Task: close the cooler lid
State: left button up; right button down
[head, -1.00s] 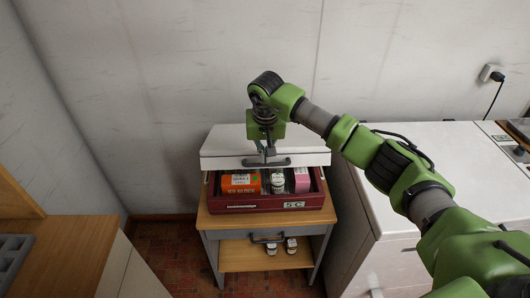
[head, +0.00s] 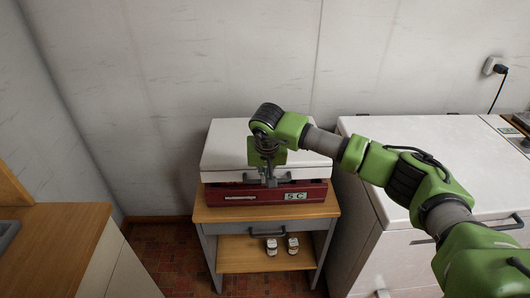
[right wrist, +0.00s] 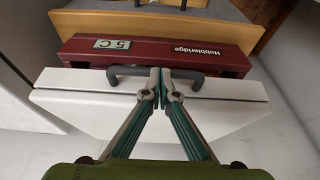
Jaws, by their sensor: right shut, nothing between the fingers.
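The cooler is a dark red box (head: 238,197) with a white lid (head: 228,150), standing on a small wooden-topped cabinet. The lid lies down over the box at its front, and the contents are hidden. My right gripper (head: 268,182) is shut and empty, fingers pointing down at the grey handle on the lid's front edge. In the right wrist view the fingertips (right wrist: 161,74) are together at the middle of the handle (right wrist: 127,70), and the red front (right wrist: 190,54) shows beyond the lid. I cannot tell whether the lid is fully seated. My left gripper is out of view.
The cabinet (head: 210,214) has a drawer and a lower shelf with two small jars (head: 271,246). A white chest (head: 405,132) stands close on the right. A wooden counter (head: 55,240) is at the left. A wall is behind.

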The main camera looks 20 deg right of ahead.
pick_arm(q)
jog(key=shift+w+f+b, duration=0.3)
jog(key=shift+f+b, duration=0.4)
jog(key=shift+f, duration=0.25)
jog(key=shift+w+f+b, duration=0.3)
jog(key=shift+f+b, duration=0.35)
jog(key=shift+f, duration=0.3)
pick_arm(e)
jog(key=shift+s+a+f, duration=0.1)
jog(key=shift+s+f, duration=0.15)
jog(key=shift+f, duration=0.6)
jog(key=shift+s+a+f, duration=0.1)
jog(key=shift+s+f, duration=0.15)
jog(key=shift+f, duration=0.65)
jog(key=shift+s+f, duration=0.25)
jog(key=shift+f, duration=0.6)
